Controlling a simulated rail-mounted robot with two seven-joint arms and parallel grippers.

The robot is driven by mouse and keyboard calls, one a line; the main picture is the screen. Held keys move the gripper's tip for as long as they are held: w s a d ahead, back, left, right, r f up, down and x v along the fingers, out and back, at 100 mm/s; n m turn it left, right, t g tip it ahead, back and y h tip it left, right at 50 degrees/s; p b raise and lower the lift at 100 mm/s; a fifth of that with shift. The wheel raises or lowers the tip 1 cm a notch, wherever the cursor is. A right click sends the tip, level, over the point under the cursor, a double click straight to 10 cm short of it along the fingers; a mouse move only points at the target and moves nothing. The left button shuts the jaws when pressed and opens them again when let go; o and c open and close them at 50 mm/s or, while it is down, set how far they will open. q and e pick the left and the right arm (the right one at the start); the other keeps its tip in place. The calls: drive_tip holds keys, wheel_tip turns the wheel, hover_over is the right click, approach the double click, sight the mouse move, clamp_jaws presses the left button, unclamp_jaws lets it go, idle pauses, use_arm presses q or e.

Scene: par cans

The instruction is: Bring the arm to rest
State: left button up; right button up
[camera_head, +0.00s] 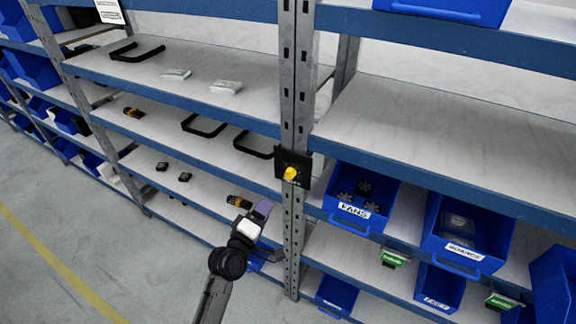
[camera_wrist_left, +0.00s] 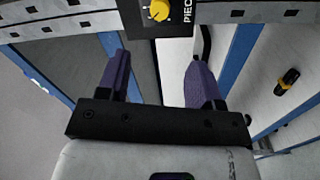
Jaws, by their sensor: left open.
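My left arm comes up from the bottom of the head view. Its gripper (camera_head: 262,208) is in front of the lower shelves, just left of the grey upright post. In the left wrist view the two purple fingers of the left gripper (camera_wrist_left: 160,80) stand wide apart with nothing between them. A black plate with a yellow knob (camera_head: 291,174) is mounted on the post, above and to the right of the gripper. The knob also shows in the left wrist view (camera_wrist_left: 159,10), beyond the fingertips and apart from them. My right gripper is not in view.
Blue-edged shelves (camera_head: 190,88) fill the scene around the post (camera_head: 297,70). A blue FANS bin (camera_head: 352,219) and a second blue bin (camera_head: 462,262) sit to the right. Black handles (camera_head: 204,126) lie on a left shelf. Open grey floor (camera_head: 60,220) is at lower left.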

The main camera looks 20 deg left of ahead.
use_arm(q)
drive_tip(key=s+d+f+m+g+y, duration=0.1)
drive_tip(key=s+f+m+g, duration=0.35)
drive_tip(key=s, duration=0.85)
drive_tip(key=s+f+m+g+y, duration=0.1)
drive_tip(key=s+f+m+g, duration=0.4)
drive_tip(key=s, duration=0.7)
drive_tip(key=s+d+f+m+g, duration=0.1)
drive_tip(key=s+f+m+g, duration=0.4)
drive_tip(key=s, duration=0.8)
wheel_tip(320, 180, up, 19)
drive_tip(key=p, duration=1.8)
drive_tip(key=shift+s+a, duration=0.15)
drive_tip(key=shift+m, duration=0.25)
